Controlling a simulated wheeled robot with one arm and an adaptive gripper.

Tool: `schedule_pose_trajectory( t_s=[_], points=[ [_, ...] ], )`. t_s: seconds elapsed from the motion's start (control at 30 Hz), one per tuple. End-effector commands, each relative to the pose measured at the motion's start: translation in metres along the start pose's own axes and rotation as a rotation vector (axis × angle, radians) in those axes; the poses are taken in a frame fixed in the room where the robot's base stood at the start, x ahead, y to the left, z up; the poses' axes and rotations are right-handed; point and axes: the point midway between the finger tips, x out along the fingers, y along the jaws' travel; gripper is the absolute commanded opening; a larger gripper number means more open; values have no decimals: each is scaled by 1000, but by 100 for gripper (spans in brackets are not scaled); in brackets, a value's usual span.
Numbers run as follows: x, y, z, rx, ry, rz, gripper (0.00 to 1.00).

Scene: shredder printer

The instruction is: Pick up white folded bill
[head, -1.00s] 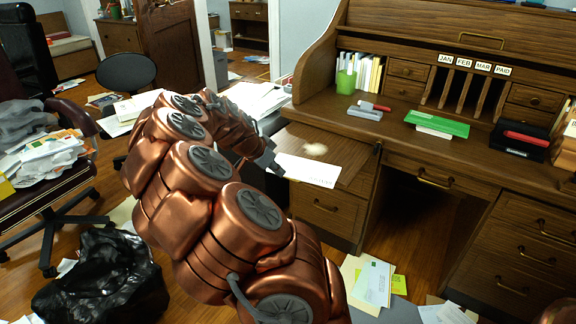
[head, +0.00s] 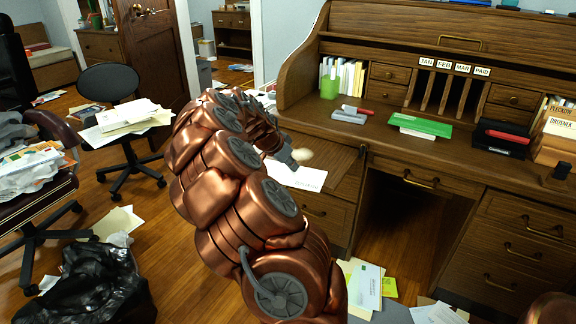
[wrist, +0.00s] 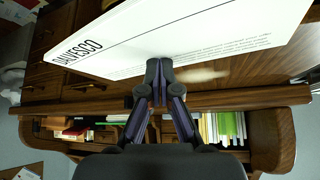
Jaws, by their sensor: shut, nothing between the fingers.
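The white folded bill (head: 300,179) shows in the head view at the left front of the roll-top desk, by the wooden pull-out board. In the wrist view the bill (wrist: 170,35) fills the upper part, with dark printed lettering and finer lines. My gripper (head: 291,165) is at the bill's upper edge in the head view. In the wrist view my gripper (wrist: 158,63) has its fingertips together, with the tips overlapping the bill's lower edge. I see nothing between them. Whether they touch the bill is unclear. My arm hides part of the board.
Papers (head: 366,284) lie on the floor in front. A black bag (head: 85,287) and paper-laden chairs stand left.

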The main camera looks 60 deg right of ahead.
Motion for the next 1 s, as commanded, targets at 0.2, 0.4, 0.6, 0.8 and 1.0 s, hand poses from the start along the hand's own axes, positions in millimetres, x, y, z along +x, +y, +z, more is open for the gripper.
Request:
schedule_pose_trajectory(
  t_s=[0.2,0.4,0.6,0.8,1.0],
  points=[
    [4,0,4,0,-4,2,0],
    [5,1,5,0,-7,4,0],
    [1,1,14,-2,-9,5,0],
    [1,1,16,0,-11,6,0],
    [-1,0,15,0,-12,5,0]
  ],
)
